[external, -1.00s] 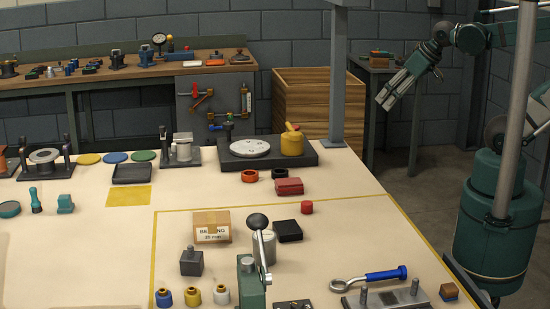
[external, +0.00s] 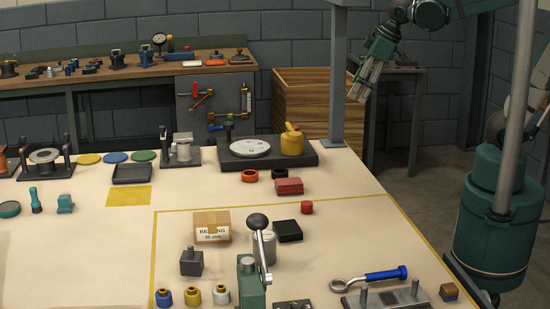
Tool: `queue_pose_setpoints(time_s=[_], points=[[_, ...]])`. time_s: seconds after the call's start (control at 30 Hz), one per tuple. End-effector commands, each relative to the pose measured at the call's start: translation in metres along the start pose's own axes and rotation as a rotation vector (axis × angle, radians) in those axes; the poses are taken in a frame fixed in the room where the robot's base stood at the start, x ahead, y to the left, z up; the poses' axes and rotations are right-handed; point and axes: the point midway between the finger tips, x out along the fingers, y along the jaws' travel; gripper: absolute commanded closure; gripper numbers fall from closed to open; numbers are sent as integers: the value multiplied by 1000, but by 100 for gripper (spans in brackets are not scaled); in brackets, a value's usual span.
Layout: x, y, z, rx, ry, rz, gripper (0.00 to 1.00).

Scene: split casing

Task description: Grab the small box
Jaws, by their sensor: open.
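A small brown cardboard box (external: 211,227) with a white label reading "BEARING" sits on the cream table, just inside the yellow outlined area. It is upright and nothing touches its top. My gripper (external: 360,93) is open and empty. It points down and hangs in the air at the upper right, near the grey post and in front of the wooden crate. It is far from the box.
A lever press (external: 251,275) with a black knob and a grey cylinder (external: 264,248) stand right of the box. A black block (external: 288,231) lies beyond them. A dark weight (external: 191,262) stands in front. A grey post (external: 338,80) rises at the table's back edge.

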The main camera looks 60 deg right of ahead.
Motion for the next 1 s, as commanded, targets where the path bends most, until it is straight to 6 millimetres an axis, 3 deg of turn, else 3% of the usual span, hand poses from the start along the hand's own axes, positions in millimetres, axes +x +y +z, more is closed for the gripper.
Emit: queue_pose_setpoints(time_s=[0.57,1.0], points=[[23,-43,-87,-311,-60,-83,22],[50,-95,-159,-569,-96,-152,22]])
